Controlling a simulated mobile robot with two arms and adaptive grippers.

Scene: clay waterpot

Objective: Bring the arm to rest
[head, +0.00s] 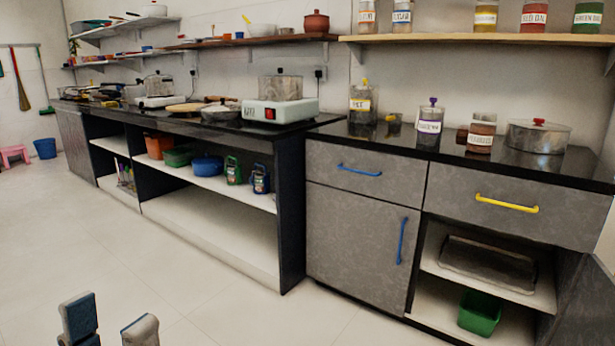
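My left gripper (110,325) shows at the bottom left of the head view, low in front of the pale floor. Its two fingertips, one dark blue-grey and one light grey, stand apart with a gap between them. Nothing shows between them. The rest of the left arm is below the picture. My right gripper and arm are not in the picture. A brown clay pot (316,22) with a lid stands upright on the upper wooden shelf, far from the gripper.
A black counter (230,128) runs along the wall with a white stove (280,111), jars and a lidded steel pot (538,136). Below are open shelves and a grey cabinet (355,245). A blue bucket (45,148) stands far left. The floor (200,290) before me is clear.

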